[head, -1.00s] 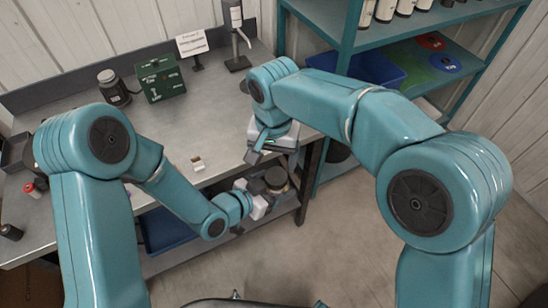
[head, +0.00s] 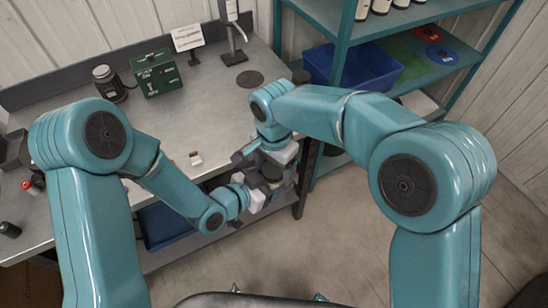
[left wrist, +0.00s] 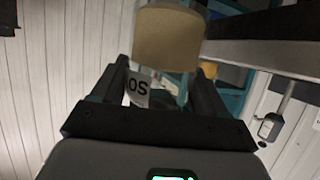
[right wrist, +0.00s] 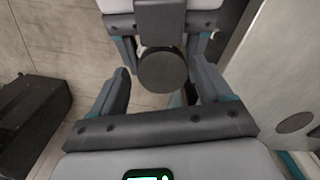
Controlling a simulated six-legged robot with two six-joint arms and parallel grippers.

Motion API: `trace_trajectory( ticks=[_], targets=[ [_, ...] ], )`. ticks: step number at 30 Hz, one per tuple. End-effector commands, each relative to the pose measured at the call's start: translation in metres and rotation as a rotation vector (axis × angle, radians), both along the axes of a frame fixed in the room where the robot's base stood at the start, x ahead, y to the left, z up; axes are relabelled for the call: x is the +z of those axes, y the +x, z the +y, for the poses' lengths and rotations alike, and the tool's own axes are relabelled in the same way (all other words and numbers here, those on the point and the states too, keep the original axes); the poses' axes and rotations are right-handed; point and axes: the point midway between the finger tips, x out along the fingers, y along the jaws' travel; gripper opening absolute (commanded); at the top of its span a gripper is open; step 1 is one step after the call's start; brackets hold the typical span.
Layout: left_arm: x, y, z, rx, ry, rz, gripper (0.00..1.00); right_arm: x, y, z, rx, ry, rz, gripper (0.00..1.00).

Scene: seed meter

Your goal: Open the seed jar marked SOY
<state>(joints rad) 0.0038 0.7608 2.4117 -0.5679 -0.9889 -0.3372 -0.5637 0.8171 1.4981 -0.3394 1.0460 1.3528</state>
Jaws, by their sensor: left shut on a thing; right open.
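My left gripper (left wrist: 158,72) is shut on the seed jar (left wrist: 168,38), clear with tan contents. Part of its label shows upside down between the fingers, with the letters S and O readable. In the head view my left gripper (head: 256,193) holds the jar off the bench's front edge. The jar's dark round lid (right wrist: 163,72) faces the right wrist camera. My right gripper (right wrist: 160,66) is open, one finger on each side of the lid in that view; I cannot tell whether they touch it. In the head view the right gripper (head: 268,160) partly hides the jar.
A teal shelf with a blue bin (head: 325,68) stands at the back right. The floor in front is clear.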

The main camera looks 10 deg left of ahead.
Motion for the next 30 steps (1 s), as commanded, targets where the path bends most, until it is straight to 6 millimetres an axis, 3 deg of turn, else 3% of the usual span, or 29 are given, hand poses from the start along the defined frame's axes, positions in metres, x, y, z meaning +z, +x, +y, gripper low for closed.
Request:
trace_trajectory(
  ticks=[6,7,12,19,27,30],
  targets=[
    [0.0006,0.0003,0.0,0.0,-0.001,-0.002,0.0,-0.0003,0.0001,0.0,0.0,0.001,-0.001,0.78],
    [0.0006,0.0003,0.0,0.0,-0.001,-0.002,0.0,-0.0003,0.0001,0.0,0.0,0.001,-0.001,0.72],
    [0.0006,0.0005,0.0002,0.002,-0.001,-0.002,0.0,-0.0002,-0.0001,-0.0001,0.001,0.0,0.0,0.21],
    [0.0005,0.0011,0.0009,0.004,-0.002,-0.001,0.0,-0.0002,-0.0003,-0.0006,0.053,-0.002,0.001,0.21],
    [0.0005,0.0017,0.0016,0.008,-0.001,-0.001,0.0,0.0001,-0.0002,-0.002,0.491,-0.002,0.004,0.21],
    [0.0004,0.0018,0.0019,0.008,-0.001,0.0,0.0,0.0001,-0.0002,-0.0024,0.561,-0.002,0.005,0.21]
  ],
)
